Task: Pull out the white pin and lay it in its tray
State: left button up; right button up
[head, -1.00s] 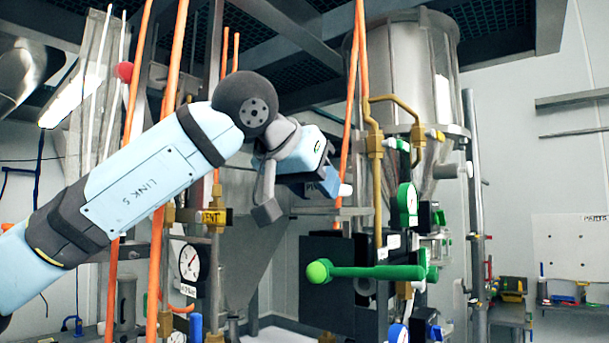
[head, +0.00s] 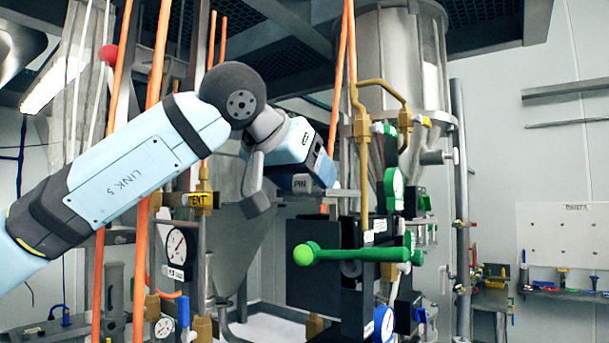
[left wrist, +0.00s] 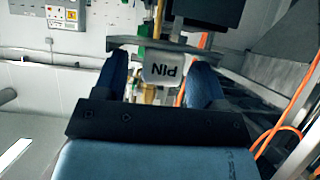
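My left gripper (head: 318,180) reaches in from the left beside the frame of pipes and valves. In the left wrist view, its two dark blue fingers (left wrist: 166,80) stand apart, one on each side of a pale block marked PIN (left wrist: 163,70), with a gap at both sides. The PIN label (head: 300,183) also shows in the head view, just below the gripper. The white pin itself is not clearly seen; the gripper seems to cover it. I cannot pick out its tray. My right gripper is not in view.
A green-knobbed handle (head: 350,255) sticks out below the gripper. A brass pipe (head: 363,170) and green gauge (head: 394,189) stand close at its right. Orange hoses (head: 150,170) hang at the left, near my arm.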

pick_arm(q)
jog(key=shift+f, duration=0.1)
jog(key=shift+s+a, duration=0.1)
jog(key=shift+s, duration=0.05)
jog(key=b+v, duration=0.3)
jog(key=v, duration=1)
jog(key=shift+s+a+r, duration=0.15)
jog(key=shift+r, duration=0.2)
jog(key=shift+f, duration=0.1)
